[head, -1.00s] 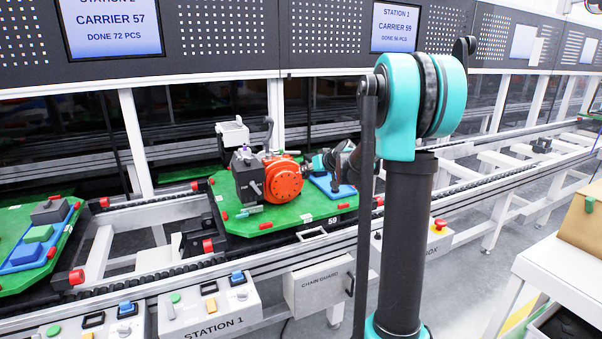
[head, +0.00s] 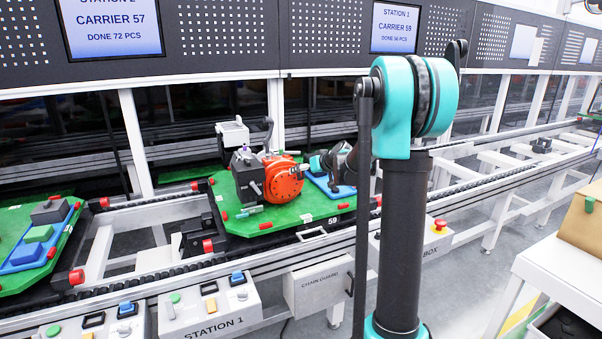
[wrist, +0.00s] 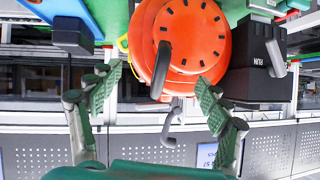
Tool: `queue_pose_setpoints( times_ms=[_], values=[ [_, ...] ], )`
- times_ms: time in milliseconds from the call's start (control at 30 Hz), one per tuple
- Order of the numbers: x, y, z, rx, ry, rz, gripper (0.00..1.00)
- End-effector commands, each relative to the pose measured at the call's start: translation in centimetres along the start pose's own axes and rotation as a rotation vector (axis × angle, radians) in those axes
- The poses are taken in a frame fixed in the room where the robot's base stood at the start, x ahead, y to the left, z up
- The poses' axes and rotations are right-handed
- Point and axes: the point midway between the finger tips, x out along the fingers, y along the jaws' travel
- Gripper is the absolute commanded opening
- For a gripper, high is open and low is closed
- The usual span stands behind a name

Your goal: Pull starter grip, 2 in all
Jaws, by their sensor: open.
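The engine's round orange starter housing (head: 283,182) faces my gripper on the green carrier in the head view. It fills the upper middle of the wrist view (wrist: 205,40). The dark, elongated starter grip (wrist: 161,68) stands out from the housing in the wrist view. In the head view I cannot make out the grip clearly. My gripper (wrist: 160,80) is open, one green-padded finger on each side of the grip in the picture. I see no finger touching the grip. In the head view my gripper (head: 317,164) is just right of the housing.
A black box marked RUN (wrist: 255,62) adjoins the housing, and a grey bent lever (wrist: 173,122) projects beyond it. A blue tray (head: 345,188) lies right of the engine on green carrier 59 (head: 240,222). The conveyor rail (head: 440,185) and Station 1 control box (head: 205,310) are in front.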

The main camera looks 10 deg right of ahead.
Motion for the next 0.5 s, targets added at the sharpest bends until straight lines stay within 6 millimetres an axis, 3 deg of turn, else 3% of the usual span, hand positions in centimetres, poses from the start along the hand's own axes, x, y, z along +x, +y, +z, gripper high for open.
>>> queue_pose_setpoints(
  times_ms=[267,500],
  values=[
    [-0.2,0.0,0.0,0.0,0.0,0.0,0.78],
    [-2.3,0.0,0.0,0.001,0.001,0.001,0.78]
  ],
)
